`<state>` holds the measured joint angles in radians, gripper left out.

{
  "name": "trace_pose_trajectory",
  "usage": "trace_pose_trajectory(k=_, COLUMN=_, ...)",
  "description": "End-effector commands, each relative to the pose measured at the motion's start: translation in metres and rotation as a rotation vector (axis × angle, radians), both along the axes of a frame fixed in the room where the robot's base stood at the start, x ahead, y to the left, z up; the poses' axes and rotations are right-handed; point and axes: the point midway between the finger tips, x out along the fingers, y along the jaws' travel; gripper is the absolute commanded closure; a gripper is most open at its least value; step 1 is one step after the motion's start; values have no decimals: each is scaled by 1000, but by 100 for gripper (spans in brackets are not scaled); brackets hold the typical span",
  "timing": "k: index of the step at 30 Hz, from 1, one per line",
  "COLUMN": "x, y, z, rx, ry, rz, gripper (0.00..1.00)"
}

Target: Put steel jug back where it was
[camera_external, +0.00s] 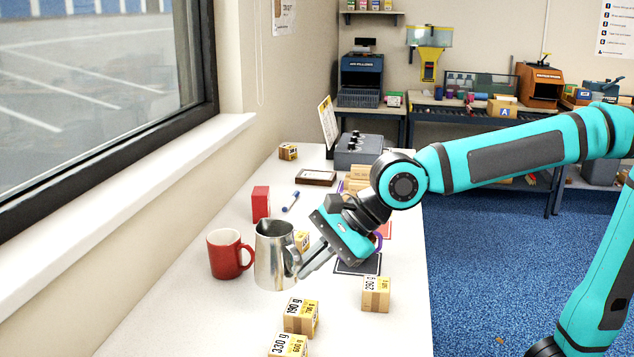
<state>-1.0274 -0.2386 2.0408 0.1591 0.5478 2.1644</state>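The steel jug (272,254) stands upright on the white table, just right of a red mug. Its handle side faces right, toward my gripper. My gripper (303,265) reaches down from the right, with its fingertips at the jug's handle. The fingertips overlap the handle in this view, so I cannot tell whether they are closed on it or only beside it. A dark square mat (357,264) lies on the table behind and below my gripper, partly hidden by it.
The red mug (225,254) stands close to the jug's left. Small labelled cartons stand in front (300,316) and to the right (375,295). A red box (261,202), a blue pen (291,201) and a grey device (358,150) are farther back. The table's right edge is near.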

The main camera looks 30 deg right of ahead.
Motion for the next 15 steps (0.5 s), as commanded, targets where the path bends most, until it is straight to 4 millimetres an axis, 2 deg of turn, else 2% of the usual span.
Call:
trace_pose_trajectory(k=1, x=5, y=13, z=0, rx=0, ry=3, rz=28, gripper=100)
trace_pose_trajectory(k=6, x=16, y=53, z=3, rx=1, ry=5, rz=138, gripper=100)
trace_pose_trajectory(k=15, x=37, y=115, z=6, rx=4, ry=8, rz=297, gripper=100)
